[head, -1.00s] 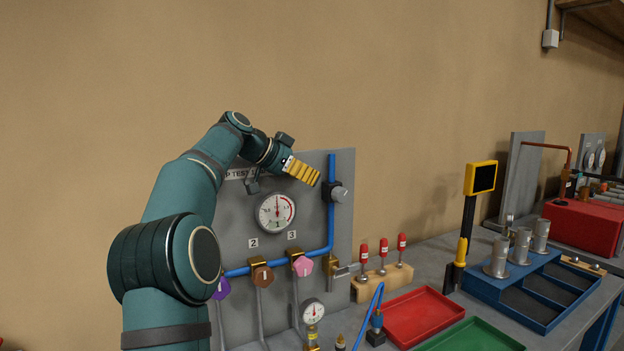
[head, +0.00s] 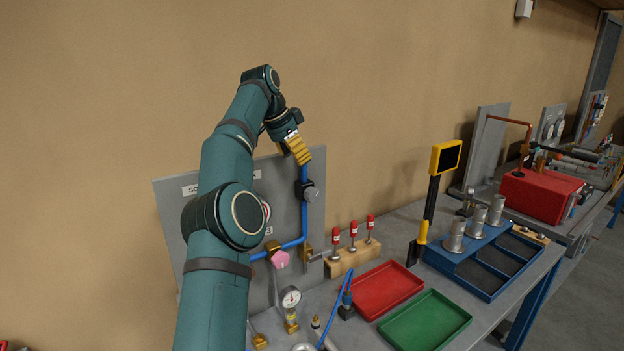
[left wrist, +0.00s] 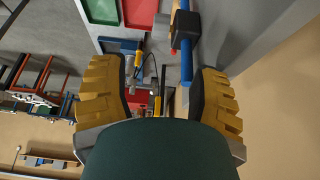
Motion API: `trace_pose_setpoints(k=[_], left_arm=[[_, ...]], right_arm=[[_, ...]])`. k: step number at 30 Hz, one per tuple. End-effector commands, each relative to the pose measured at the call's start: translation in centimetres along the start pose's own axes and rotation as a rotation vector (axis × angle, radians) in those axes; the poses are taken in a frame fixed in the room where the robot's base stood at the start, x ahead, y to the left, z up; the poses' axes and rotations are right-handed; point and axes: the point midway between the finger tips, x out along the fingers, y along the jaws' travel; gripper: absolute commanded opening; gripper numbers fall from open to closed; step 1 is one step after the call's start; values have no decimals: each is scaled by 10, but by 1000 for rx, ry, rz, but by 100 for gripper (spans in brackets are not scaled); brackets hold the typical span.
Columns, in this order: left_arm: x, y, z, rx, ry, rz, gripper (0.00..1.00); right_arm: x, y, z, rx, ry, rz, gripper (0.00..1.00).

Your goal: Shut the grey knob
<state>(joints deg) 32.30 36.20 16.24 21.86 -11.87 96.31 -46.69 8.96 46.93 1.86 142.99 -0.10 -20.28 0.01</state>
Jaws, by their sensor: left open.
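The grey knob (head: 311,194) sits on a black valve body on the blue vertical pipe (head: 304,225), near the right edge of the grey panel. A light line marks its face. My left gripper (head: 301,152) has yellow ribbed fingers and is just above the knob in the head view, pointing down, apart from it. In the left wrist view its fingers (left wrist: 160,85) are spread wide with nothing between them. My right gripper is not in view.
A pink knob (head: 280,259) and a gauge (head: 290,298) are lower on the panel side. A wooden block with red-topped tools (head: 352,257), a red tray (head: 388,290) and a green tray (head: 425,322) are on the bench. My left arm hides much of the panel.

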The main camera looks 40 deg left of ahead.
Motion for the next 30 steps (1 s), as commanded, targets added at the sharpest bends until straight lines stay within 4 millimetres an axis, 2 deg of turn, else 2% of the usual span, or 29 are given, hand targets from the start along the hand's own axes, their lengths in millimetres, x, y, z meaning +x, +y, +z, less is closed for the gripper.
trace_pose_setpoints(k=[1,8,17,30], left_arm=[[-3,0,-3,-5,-13,-2,62],[0,-1,-2,-16,-37,-7,62],[24,-1,0,-16,-38,-6,62],[106,-2,2,-16,-36,-6,62]], right_arm=[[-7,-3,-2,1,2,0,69],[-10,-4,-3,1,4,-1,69],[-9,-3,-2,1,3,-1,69],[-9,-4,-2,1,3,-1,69]])
